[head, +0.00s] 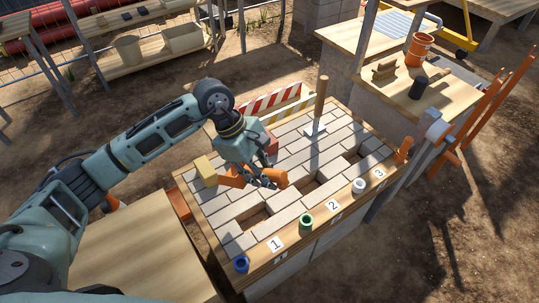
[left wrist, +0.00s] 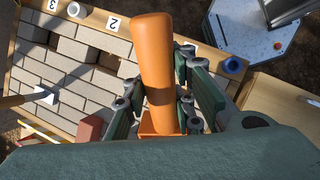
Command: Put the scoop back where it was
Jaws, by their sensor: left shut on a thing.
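The orange scoop (head: 231,178) is at the left part of the paved bench top, just above or on the pavers; I cannot tell if it touches them. My left gripper (head: 266,182) is shut on its thick orange handle, which points right in the head view. In the left wrist view the handle (left wrist: 153,55) stands between the green fingers (left wrist: 160,105), with part of the orange body below it. The rest of the scoop is hidden by the gripper's own housing. My right gripper is not in view.
The bench (head: 230,218) has gaps in its paving by the labels 1, 2 and 3. Blue (head: 241,263), green (head: 306,221) and white (head: 358,185) cups line the front edge. A yellow block (head: 205,170), a reddish brick (head: 271,143) and a long-handled tool (head: 320,103) stand nearby.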

